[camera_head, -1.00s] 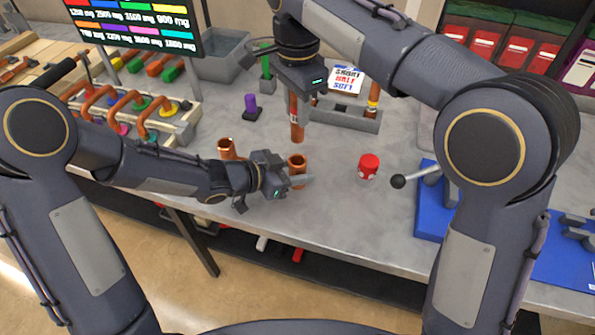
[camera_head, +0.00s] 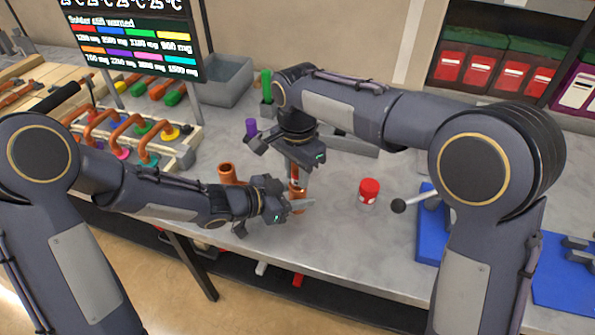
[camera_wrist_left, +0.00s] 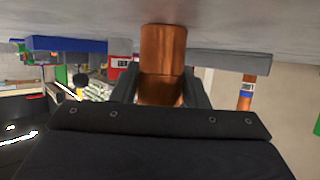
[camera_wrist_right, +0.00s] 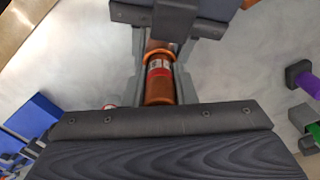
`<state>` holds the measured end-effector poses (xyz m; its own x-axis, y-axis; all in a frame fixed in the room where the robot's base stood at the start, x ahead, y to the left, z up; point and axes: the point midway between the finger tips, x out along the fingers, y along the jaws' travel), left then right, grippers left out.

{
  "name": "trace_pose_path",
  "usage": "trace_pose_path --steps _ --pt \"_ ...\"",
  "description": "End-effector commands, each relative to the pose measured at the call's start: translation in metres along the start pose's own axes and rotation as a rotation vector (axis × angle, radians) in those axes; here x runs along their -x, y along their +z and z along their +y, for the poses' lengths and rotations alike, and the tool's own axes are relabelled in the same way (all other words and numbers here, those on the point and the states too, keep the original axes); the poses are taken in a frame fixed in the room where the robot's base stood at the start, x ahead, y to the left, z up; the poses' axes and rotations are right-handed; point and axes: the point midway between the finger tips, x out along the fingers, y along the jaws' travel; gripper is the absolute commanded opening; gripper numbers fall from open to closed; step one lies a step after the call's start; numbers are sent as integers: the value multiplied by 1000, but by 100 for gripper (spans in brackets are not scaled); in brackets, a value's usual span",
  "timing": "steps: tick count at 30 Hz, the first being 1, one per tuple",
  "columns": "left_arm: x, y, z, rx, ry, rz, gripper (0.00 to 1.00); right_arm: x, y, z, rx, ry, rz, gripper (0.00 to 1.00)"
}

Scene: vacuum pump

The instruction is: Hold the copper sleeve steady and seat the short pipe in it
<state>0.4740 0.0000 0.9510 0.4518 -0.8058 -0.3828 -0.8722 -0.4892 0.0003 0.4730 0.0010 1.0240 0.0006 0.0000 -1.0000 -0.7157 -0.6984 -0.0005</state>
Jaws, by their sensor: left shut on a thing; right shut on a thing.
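The copper sleeve (camera_head: 297,207) stands upright on the bench near its front edge. My left gripper (camera_head: 290,204) is shut around it from the left; it also shows between the fingers in the left wrist view (camera_wrist_left: 163,50). My right gripper (camera_head: 298,160) points down above it, shut on the short pipe (camera_head: 293,171). The right wrist view shows this copper pipe (camera_wrist_right: 159,85) with a red and white band, lined up with the sleeve's bright rim (camera_wrist_right: 160,53). The pipe's lower end is at the sleeve's mouth; I cannot tell how deep it sits.
Another copper fitting (camera_head: 229,173) stands just left of the sleeve. A red-capped jar (camera_head: 368,192) stands to the right, before a blue fixture with a black-knobbed lever (camera_head: 398,206). A purple-topped piece (camera_head: 251,128) and a grey bin (camera_head: 224,80) are behind. Bench between jar and sleeve is clear.

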Motion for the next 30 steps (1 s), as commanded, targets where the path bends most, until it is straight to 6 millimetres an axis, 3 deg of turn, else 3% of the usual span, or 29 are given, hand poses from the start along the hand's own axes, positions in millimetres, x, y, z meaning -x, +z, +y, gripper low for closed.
trace_pose_path --steps 7,8,13,23,30 --pt "0 0 0 0 0 1 14 -2 0 0 0 1 0 0" --pt "0 0 0 0 0 1 14 -3 0 0 0 1 0 26" --pt "0 0 0 0 0 1 14 -2 0 0 0 1 0 46" --pt "0 0 0 0 0 1 14 2 0 0 0 -1 0 46" --pt "0 0 0 0 0 1 14 41 0 -1 1 -5 2 46"
